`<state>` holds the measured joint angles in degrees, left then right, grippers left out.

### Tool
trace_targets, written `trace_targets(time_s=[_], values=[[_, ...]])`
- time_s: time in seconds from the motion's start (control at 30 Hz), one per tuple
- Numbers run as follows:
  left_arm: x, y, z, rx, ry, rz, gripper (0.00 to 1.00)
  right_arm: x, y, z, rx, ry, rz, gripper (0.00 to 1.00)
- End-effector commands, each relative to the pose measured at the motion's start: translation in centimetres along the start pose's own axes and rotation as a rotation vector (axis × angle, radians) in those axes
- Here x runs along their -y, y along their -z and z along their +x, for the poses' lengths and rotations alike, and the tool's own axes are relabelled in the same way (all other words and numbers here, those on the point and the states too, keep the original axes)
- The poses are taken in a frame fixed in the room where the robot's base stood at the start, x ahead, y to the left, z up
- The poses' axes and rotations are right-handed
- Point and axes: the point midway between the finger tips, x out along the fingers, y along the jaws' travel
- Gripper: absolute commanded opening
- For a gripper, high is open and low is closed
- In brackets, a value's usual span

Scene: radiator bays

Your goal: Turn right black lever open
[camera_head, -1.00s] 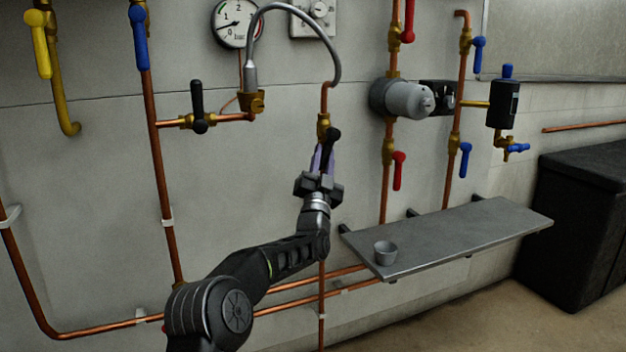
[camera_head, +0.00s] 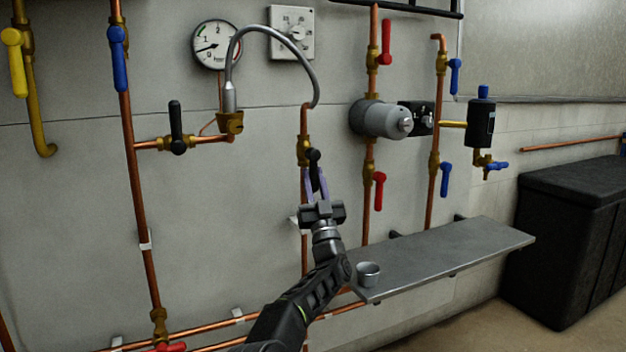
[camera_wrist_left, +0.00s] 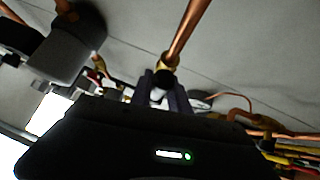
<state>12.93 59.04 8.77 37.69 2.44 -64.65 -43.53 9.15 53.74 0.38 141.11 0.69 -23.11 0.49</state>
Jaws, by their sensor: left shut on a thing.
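The right black lever (camera_head: 314,168) sits on a brass valve (camera_head: 303,150) on the vertical copper pipe below the grey hose. Its round black end is at the top, and its handle runs down between my fingers. My left gripper (camera_head: 316,186) comes up from below and is shut on the handle. In the left wrist view my fingers (camera_wrist_left: 164,92) stand on both sides of the dark lever end (camera_wrist_left: 163,78), below the brass valve. The fingers hide part of the handle. Another black lever (camera_head: 176,125) points up on the left valve. My right gripper is not in view.
A grey shelf (camera_head: 450,255) with a small metal cup (camera_head: 368,274) is close to the right of my left arm. A grey pump (camera_head: 380,119) and red levers (camera_head: 379,190) are right of the valve. A pressure gauge (camera_head: 213,45) hangs above left.

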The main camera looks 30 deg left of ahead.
Motion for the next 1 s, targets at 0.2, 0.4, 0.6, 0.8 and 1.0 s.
trace_targets(time_s=[0.2,0.4,0.6,0.8,1.0], values=[[-0.1,0.0,0.0,0.003,-0.002,-0.005,0.25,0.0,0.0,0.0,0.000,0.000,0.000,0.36],[-0.1,0.0,0.0,0.001,-0.002,-0.003,0.41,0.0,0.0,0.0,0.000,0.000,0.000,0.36],[0.0,0.1,0.1,0.001,-0.001,-0.002,0.43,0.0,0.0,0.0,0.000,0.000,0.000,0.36],[0.0,0.1,-0.2,0.000,-0.001,-0.002,0.43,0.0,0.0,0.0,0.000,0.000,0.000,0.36],[-0.1,0.0,-1.5,0.001,-0.002,-0.002,0.43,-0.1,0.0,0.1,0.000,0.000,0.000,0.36]])
